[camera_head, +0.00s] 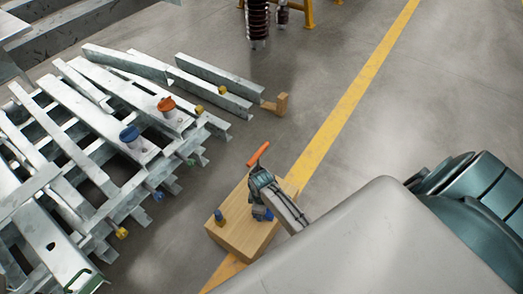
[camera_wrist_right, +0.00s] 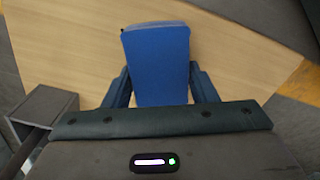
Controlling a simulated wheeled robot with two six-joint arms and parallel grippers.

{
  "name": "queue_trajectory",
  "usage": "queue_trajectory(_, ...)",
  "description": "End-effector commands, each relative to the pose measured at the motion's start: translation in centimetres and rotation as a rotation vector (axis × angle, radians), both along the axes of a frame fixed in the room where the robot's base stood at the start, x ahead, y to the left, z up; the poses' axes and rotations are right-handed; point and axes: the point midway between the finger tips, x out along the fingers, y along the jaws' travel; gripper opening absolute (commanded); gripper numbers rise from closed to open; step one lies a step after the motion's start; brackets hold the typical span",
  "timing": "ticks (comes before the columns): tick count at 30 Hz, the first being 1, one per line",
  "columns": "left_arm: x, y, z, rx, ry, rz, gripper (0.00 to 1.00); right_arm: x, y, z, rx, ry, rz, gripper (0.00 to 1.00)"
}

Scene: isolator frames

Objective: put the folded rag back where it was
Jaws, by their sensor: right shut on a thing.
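The folded rag (camera_wrist_right: 156,60) is a blue block-like piece in the right wrist view. My right gripper (camera_wrist_right: 160,88) is shut on it, one finger on each side, with the light wood surface behind it. In the head view my right gripper (camera_head: 263,208) is over the wooden box (camera_head: 242,240), and a bit of the blue rag (camera_head: 262,214) shows below it. Whether the rag touches the wood is not clear. My left gripper is not in view.
A small dark item (camera_head: 219,217) stands on the box's left part. An orange bar (camera_head: 257,154) shows just beyond my gripper. Galvanized steel beams (camera_head: 110,125) with an orange cup (camera_head: 166,104) and a blue cup (camera_head: 130,134) lie left.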

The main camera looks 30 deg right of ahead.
Motion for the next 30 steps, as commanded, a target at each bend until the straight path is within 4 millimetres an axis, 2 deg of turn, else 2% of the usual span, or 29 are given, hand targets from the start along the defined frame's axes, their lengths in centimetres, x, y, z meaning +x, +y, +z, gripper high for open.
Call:
queue_trajectory(1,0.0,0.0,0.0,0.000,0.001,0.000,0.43,0.0,0.0,-0.1,0.000,0.000,0.000,0.31)
queue_trajectory(2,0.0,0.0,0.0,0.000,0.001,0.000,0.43,0.0,0.0,-0.1,0.000,-0.001,0.000,0.58)
queue_trajectory(4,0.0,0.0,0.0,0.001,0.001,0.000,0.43,0.0,0.0,-0.1,0.001,-0.001,0.000,0.72)
queue_trajectory(5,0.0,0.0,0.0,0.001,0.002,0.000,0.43,0.0,0.0,-0.1,0.001,-0.001,0.000,0.74)
queue_trajectory(15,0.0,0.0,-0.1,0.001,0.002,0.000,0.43,0.0,0.0,0.2,0.000,0.000,0.000,0.74)
queue_trajectory(22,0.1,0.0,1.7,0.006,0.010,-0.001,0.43,0.0,0.0,4.6,-0.001,-0.002,0.000,0.74)
queue_trajectory(30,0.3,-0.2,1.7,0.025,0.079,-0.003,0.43,0.1,0.0,10.0,-0.001,-0.002,0.000,0.74)
